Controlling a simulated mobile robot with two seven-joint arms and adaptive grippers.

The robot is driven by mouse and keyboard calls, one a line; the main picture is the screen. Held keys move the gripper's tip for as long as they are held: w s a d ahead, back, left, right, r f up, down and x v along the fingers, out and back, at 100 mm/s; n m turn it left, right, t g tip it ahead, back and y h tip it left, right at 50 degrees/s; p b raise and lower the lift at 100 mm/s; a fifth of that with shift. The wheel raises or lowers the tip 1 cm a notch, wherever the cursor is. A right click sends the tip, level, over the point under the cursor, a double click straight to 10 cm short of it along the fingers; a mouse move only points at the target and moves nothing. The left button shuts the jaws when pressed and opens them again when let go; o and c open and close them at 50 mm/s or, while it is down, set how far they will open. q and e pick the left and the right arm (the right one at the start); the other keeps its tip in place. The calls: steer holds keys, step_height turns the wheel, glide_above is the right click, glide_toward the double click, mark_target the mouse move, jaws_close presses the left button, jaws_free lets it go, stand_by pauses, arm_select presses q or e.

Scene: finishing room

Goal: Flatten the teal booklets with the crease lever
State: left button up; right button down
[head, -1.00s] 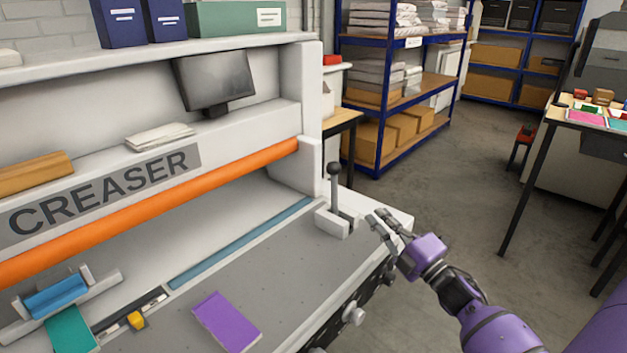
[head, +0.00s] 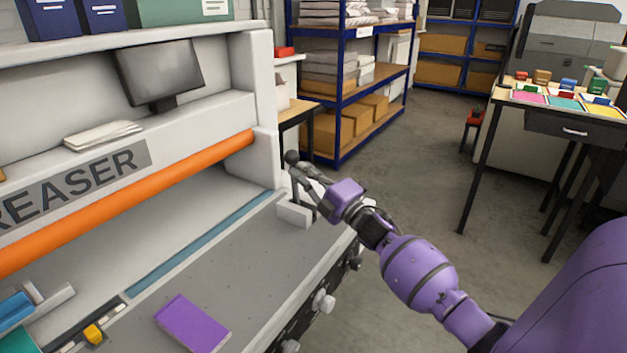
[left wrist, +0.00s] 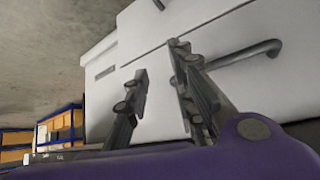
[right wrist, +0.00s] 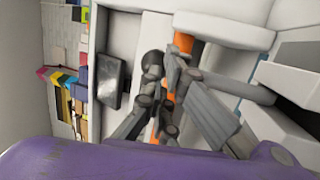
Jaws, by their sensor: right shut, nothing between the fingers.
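The crease lever (head: 291,157), a dark ball knob on a stalk in a pale base, stands at the right end of the creaser bed (head: 230,250). My right gripper (head: 306,172) is shut and empty beside the knob; I cannot tell whether they touch. In the right wrist view the dark knob (right wrist: 152,62) shows close to my right fingers (right wrist: 158,92). A teal booklet (head: 16,341) is cut off at the lower left edge. My left gripper (left wrist: 160,68) is open and empty in front of a white cabinet, and is outside the head view.
A purple booklet (head: 192,323) lies on the bed, with a small yellow block (head: 94,334) left of it. An orange roller (head: 130,205) spans the machine. A table (head: 560,122) with coloured cards stands at right. The floor (head: 400,185) between is clear.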

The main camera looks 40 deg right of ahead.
arm_select(q)
steer(key=shift+w+r, duration=0.1)
steer(key=shift+w, duration=0.05)
arm_select(e)
steer(key=shift+w+r, duration=0.1)
arm_select(q)
steer(key=shift+f, duration=0.25)
arm_select(e)
steer(key=shift+w+a+r, duration=0.15)
steer(key=shift+w+a, duration=0.2)
steer(key=shift+w, duration=0.45)
